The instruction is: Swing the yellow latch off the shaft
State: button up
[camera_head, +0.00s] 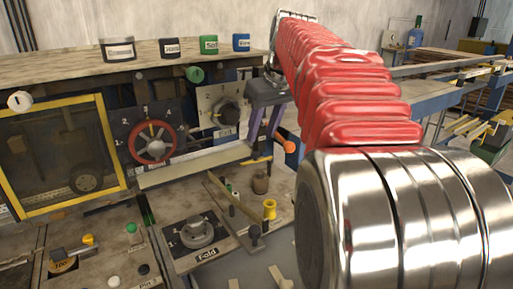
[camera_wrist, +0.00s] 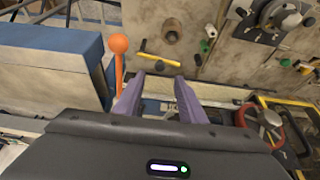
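A short yellow bar (camera_wrist: 158,60), which looks like the latch, lies on the machine's panel just beyond my fingertips in the wrist view. A dark piece sits at its middle; I cannot make out the shaft. In the head view the yellow bar (camera_head: 259,160) shows small, just below my fingers. My gripper (camera_wrist: 159,78) has two purple fingers standing apart with an empty gap between them. In the head view my gripper (camera_head: 260,143) points down at the panel, and no contact with the latch can be made out.
An orange ball-ended lever (camera_wrist: 118,44) stands close beside my left finger in the wrist view. A red handwheel (camera_head: 152,141) and a yellow-framed window (camera_head: 66,150) are to the left in the head view. A yellow spool (camera_head: 270,208) and a Fold dial (camera_head: 195,233) are nearer.

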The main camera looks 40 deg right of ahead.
aim_at(255, 153)
jog(key=x, duration=0.6)
jog(key=shift+w+f, duration=0.1)
jog(key=shift+f, duration=0.25)
grip_shut()
dwell(0.4)
